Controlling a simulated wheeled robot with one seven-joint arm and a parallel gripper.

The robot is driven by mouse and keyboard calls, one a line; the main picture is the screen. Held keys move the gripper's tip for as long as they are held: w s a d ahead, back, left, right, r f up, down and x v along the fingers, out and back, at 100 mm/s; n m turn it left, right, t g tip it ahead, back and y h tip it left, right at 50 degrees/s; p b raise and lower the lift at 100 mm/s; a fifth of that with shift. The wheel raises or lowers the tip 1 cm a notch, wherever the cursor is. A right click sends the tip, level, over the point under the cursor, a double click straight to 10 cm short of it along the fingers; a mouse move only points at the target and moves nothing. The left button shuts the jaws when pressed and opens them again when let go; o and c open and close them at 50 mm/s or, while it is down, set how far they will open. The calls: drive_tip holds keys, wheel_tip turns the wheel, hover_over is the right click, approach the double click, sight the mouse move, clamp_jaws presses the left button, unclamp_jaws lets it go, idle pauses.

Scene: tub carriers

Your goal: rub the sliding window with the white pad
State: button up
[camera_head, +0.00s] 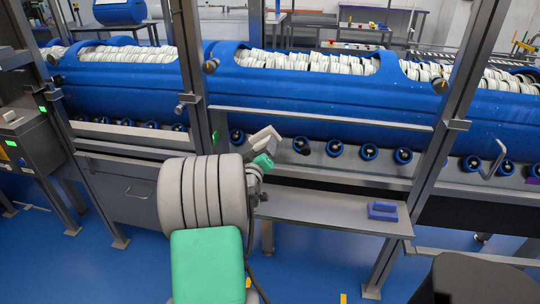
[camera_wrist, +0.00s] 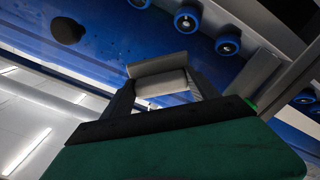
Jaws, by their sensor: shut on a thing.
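My gripper (camera_head: 264,146) is shut on the white pad (camera_head: 262,136), in front of the lower part of the framed window. In the wrist view, the pad (camera_wrist: 158,76) sits between the two dark fingers of my gripper (camera_wrist: 160,88). The sliding window seems to be the clear opening between two metal posts, with a metal rail (camera_head: 320,118) across it; its pane is hard to see. A dark oval patch (camera_head: 301,146) lies just right of the pad; a dark patch also shows in the wrist view (camera_wrist: 68,30). I cannot tell whether pad and pane touch.
Behind the frame are long blue tubs (camera_head: 300,97) full of white discs, above a row of blue rollers (camera_head: 369,153). A metal shelf (camera_head: 325,212) juts out below, with a blue block (camera_head: 382,210) at its right end. A grey control box (camera_head: 30,140) stands left.

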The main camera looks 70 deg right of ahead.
sight(250, 140)
drive_tip(key=shift+w+a+b, duration=0.1)
drive_tip(key=shift+w+b, duration=0.2)
drive_tip(key=shift+w, duration=0.3)
drive_tip(key=w+b, duration=0.2)
drive_tip(key=shift+w+a+f, duration=0.15)
drive_tip(key=shift+w, duration=0.2)
drive_tip(key=shift+w+b, duration=0.3)
drive_tip(key=shift+b, duration=0.1)
drive_tip(key=shift+w+r, duration=0.15)
drive_tip(key=shift+r, duration=0.15)
drive_tip(key=shift+a+f, duration=0.1)
drive_tip(key=shift+a, duration=0.15)
drive_tip(key=shift+s+a+b, duration=0.25)
drive_tip(key=shift+a+b, duration=0.2)
drive_tip(key=shift+a, duration=0.95)
drive_tip(key=shift+s+a+b, duration=0.2)
drive_tip(key=shift+a+b, duration=0.2)
drive_tip(key=shift+a, duration=0.95)
drive_tip(key=shift+a+f, duration=0.1)
